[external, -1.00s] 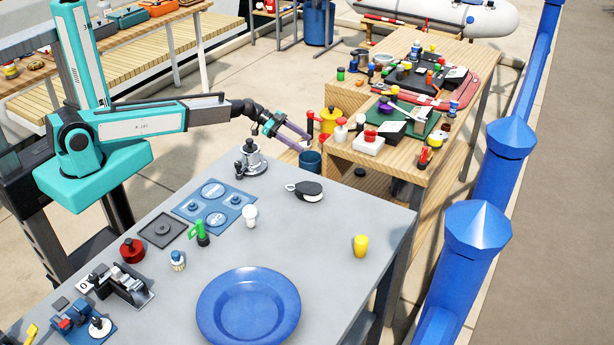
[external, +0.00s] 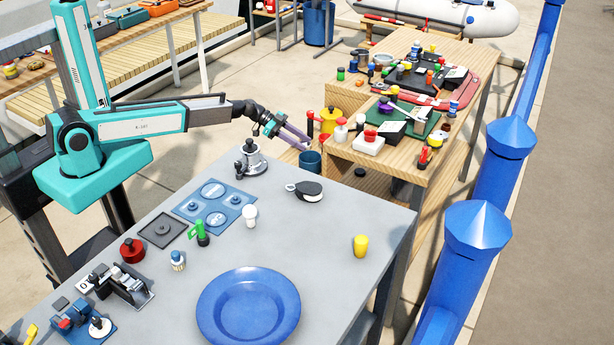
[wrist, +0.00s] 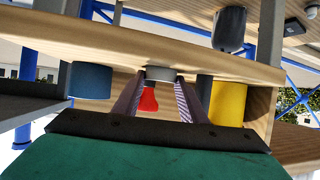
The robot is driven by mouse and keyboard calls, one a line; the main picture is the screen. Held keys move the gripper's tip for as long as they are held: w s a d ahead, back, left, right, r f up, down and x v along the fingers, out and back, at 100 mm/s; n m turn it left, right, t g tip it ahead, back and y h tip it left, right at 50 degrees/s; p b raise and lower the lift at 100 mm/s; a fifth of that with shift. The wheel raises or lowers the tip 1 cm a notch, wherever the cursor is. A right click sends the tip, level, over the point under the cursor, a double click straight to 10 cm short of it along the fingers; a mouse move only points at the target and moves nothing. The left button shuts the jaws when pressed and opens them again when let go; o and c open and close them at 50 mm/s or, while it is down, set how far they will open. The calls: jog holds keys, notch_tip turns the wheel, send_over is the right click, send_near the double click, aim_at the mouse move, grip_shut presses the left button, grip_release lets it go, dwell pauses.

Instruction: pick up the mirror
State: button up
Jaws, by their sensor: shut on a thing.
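My gripper (external: 307,146) reaches out past the far edge of the grey table, near the near left corner of the wooden table.
A blue cup (external: 310,160) stands just below the fingertips in the picture, with a yellow container (external: 329,121) beyond. The wooden table (external: 394,165) is crowded. The grey table (external: 325,235) holds a blue plate (external: 248,310) and a black pulley-like thing (external: 308,191).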

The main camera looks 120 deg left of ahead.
jog(key=shift+r, duration=0.1)
jog(key=shift+r+b, duration=0.3)
jog(key=shift+r, duration=0.75)
jog(key=shift+s+d+r, duration=0.25)
jog(key=shift+d+r, duration=0.2)
jog(key=shift+r, duration=0.2)
jog(key=s+d+r+b, duration=0.1)
jog(key=s+d+b, duration=0.2)
jog(key=s+d, duration=0.5)
jog(key=d, duration=0.4)
jog(key=shift+s+d+r, duration=0.15)
jog(key=shift+s+r, duration=0.05)
jog(key=shift+s, duration=0.1)
